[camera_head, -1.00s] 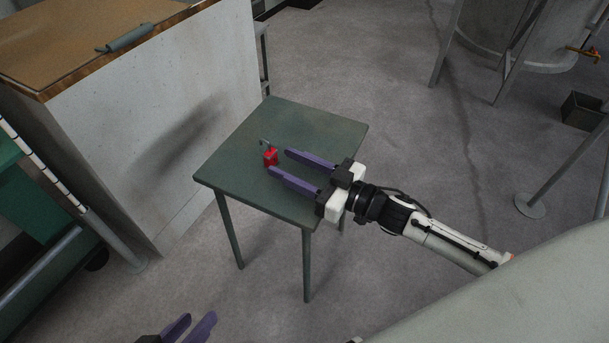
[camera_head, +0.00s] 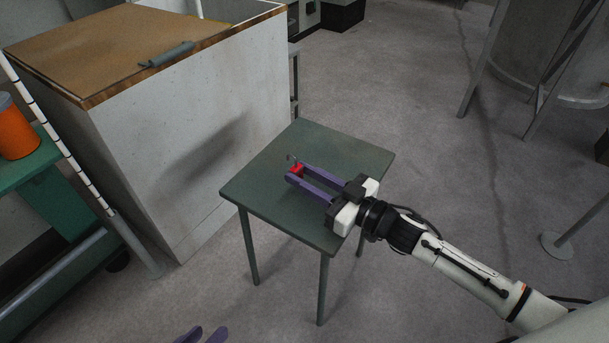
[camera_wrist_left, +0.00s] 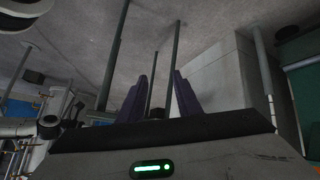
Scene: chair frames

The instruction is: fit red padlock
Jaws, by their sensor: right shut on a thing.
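The small red padlock (camera_head: 296,169) is on or just above the green table (camera_head: 262,200), with its thin grey shackle pointing up. I cannot tell whether its base touches the tabletop. My right gripper (camera_head: 299,174) is shut on the padlock's body, with its purple fingers on both sides. My left gripper (camera_head: 203,335) is low at the bottom edge of the head view, far from the padlock. In the left wrist view its purple fingers (camera_wrist_left: 160,98) stand apart with nothing between them.
A large pale box (camera_head: 190,135) with a brown lid (camera_head: 100,45) and a grey bar-shaped fitting (camera_head: 167,54) stands left of the table. An orange container (camera_head: 15,135) sits on a green shelf at far left.

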